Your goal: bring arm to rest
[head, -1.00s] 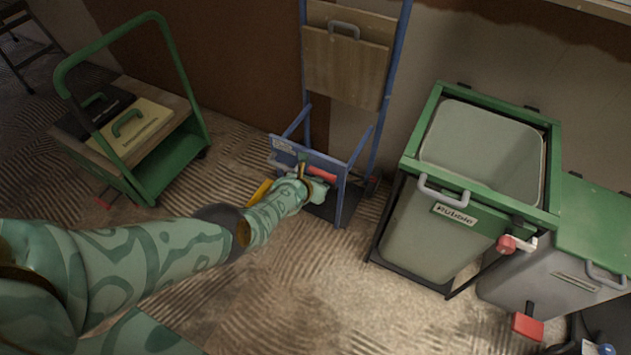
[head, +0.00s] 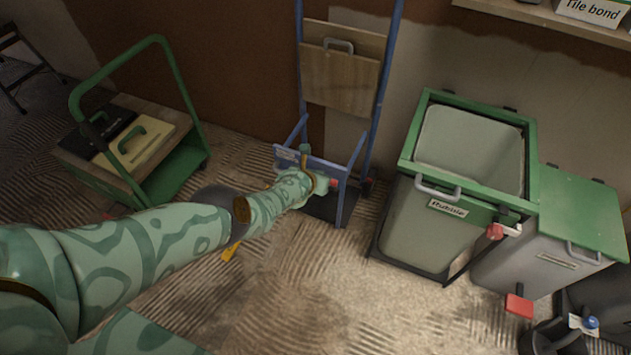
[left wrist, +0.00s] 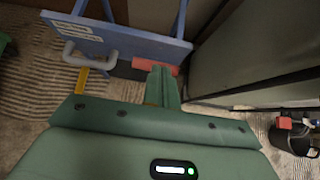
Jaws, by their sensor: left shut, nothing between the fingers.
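My left arm, patterned in pale and dark green, reaches in from the left in the head view. Its gripper (head: 326,186) is in front of the blue frame (head: 345,168) of an upright hand truck, and the wrist hides part of that frame. In the left wrist view the gripper's green fingers (left wrist: 163,86) are together with nothing held. They point toward the blue panel (left wrist: 120,38) and a red grip (left wrist: 155,66). I cannot tell whether they touch it. My right gripper is in neither view.
A green-framed rubble bin (head: 420,235) stands right of the hand truck, with a green-lidded grey bin (head: 578,222) beside it. A green trolley (head: 172,180) carrying cases stands at left. A yellow strip (head: 230,251) shows by my forearm. The ridged floor in front is open.

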